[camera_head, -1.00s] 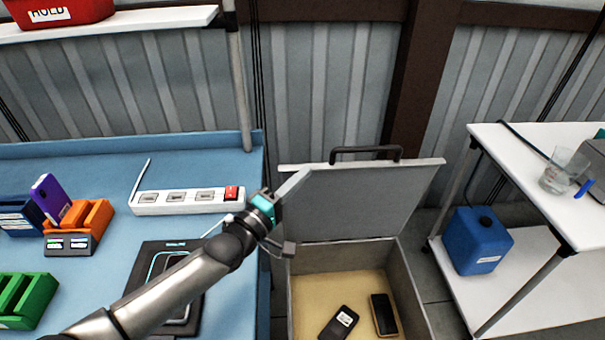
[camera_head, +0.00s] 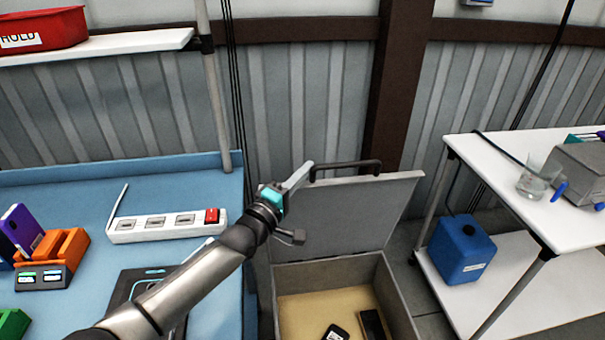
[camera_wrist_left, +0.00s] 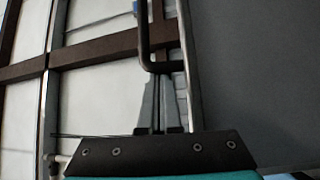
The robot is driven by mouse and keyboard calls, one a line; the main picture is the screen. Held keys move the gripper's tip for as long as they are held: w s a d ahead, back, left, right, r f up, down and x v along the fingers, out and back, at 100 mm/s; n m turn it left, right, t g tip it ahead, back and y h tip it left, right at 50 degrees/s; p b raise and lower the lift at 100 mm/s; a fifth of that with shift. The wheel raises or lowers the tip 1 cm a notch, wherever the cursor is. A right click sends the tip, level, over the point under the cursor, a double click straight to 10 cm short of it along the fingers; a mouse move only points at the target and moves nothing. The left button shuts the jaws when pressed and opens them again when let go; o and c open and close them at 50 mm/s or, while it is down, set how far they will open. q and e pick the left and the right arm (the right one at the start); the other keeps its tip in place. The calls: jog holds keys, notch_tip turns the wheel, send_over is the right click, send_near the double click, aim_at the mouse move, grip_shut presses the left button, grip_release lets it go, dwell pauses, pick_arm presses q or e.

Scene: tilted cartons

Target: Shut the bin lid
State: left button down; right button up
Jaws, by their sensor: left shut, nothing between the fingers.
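The grey bin (camera_head: 395,290) stands on the floor beside the blue bench. Its lid (camera_head: 345,215) is open, raised and leaning back, with a dark bar handle (camera_head: 345,167) on its top edge. My left gripper (camera_head: 310,165) is shut and empty at the left end of the handle. In the left wrist view, the shut fingertips (camera_wrist_left: 160,78) are right by the bent end of the handle (camera_wrist_left: 146,45); I cannot tell if they touch. The lid's grey face (camera_wrist_left: 255,75) fills the right of that view. My right gripper is not in view.
Two dark phones lie in the bin, one of them at its right (camera_head: 371,323). The blue bench (camera_head: 75,195) with a power strip (camera_head: 165,226) is at left. A white cart (camera_head: 500,185) with a blue jug (camera_head: 462,249) stands at right. A wall is behind the lid.

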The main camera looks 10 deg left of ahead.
pick_arm(q)
jog(key=s+d+f+m, duration=0.1)
jog(key=s+d+f, duration=0.1)
jog(key=s, duration=0.2)
jog(key=s+d+f+t+h+b, duration=0.1)
jog(key=s+f, duration=0.1)
jog(key=s, duration=0.3)
jog(key=s+d+f+m+b, duration=0.1)
jog(key=s+d+f, duration=0.1)
jog(key=s, duration=0.2)
jog(key=shift+s+d+m+h, duration=0.3)
jog(key=shift+s+d+h, duration=0.05)
jog(key=shift+h, duration=0.05)
